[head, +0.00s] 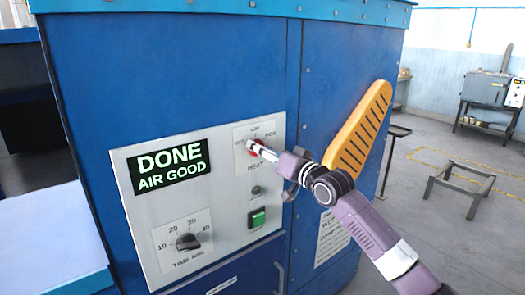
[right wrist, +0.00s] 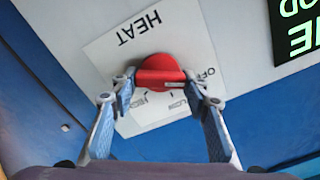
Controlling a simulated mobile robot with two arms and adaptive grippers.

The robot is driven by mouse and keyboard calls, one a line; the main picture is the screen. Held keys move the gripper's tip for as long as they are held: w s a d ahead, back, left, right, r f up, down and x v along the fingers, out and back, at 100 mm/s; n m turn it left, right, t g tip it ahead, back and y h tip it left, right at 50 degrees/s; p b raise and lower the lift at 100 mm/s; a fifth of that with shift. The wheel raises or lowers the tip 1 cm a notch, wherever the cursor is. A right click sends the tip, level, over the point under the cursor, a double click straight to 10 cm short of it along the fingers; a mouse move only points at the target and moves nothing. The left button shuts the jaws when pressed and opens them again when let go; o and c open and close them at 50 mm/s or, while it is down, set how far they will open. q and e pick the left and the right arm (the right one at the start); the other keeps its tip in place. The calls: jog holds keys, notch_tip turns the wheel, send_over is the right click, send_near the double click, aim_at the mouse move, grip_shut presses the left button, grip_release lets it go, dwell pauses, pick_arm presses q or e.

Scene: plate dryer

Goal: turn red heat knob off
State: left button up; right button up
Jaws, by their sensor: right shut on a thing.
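The red heat knob (right wrist: 162,70) sits on a white plate marked HEAT in the right wrist view. Its raised grip bar lies nearly level across that picture, and the OFF label is close to the bar's right end. My right gripper (right wrist: 160,84) is shut on the knob, with one fingertip at each end of the bar. My left gripper is in neither view.
The control panel (head: 222,187) carries a DONE AIR GOOD display (head: 168,166), a black time dial (head: 187,241) and a green switch (head: 257,218) below the knob. An orange slotted guard (head: 358,128) stands right of the panel behind my right arm.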

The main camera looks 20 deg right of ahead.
jog(key=shift+f, duration=0.15)
jog(key=o, duration=1.2)
jog(key=shift+c, duration=0.2)
jog(key=shift+s, duration=0.1)
jog(key=v, duration=1.1)
jog(key=shift+s+d, duration=0.15)
jog(key=shift+s, duration=0.25)
